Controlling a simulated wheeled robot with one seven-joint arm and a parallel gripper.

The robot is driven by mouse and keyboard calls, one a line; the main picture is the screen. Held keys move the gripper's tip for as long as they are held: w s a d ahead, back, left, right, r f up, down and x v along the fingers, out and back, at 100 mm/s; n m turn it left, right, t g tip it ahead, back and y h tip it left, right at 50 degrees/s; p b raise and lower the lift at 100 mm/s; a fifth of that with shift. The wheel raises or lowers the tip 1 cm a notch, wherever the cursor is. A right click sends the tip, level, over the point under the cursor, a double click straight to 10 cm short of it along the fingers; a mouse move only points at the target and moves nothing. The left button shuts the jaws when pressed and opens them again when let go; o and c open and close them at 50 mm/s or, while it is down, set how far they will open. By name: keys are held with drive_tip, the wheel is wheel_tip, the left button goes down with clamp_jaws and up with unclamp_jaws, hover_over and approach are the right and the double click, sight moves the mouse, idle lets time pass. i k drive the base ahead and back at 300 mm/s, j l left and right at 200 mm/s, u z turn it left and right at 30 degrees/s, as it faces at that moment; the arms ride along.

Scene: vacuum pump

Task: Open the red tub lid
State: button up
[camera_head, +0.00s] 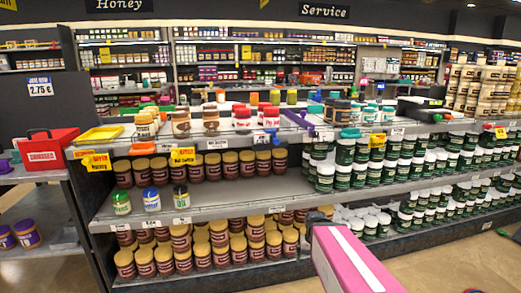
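A red box-like tub (45,150) with a white label on its front stands on the shelf end at the far left. Its red top with a dark bar-like part shows, but I cannot tell how the lid sits. My pink arm comes up from the bottom right of centre. Its dark end, my gripper (317,219), is in front of the lower shelf, far to the right of the tub and apart from it. The fingers are too small and too hidden to tell whether they are open or shut.
A long shelf unit (240,199) with several rows of jars fills the middle. A yellow tray (98,135) lies right of the tub. Purple-lidded jars (26,234) stand low at the left. Open floor (450,262) shows at the lower right.

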sight(44, 135)
drive_tip(key=l+u, duration=0.2)
drive_tip(key=u, duration=0.3)
drive_tip(key=i+l+u, duration=0.1)
drive_tip(key=l+u, duration=0.2)
drive_tip(key=u, duration=0.15)
drive_tip(key=l+u, duration=0.25)
drive_tip(key=u, duration=0.25)
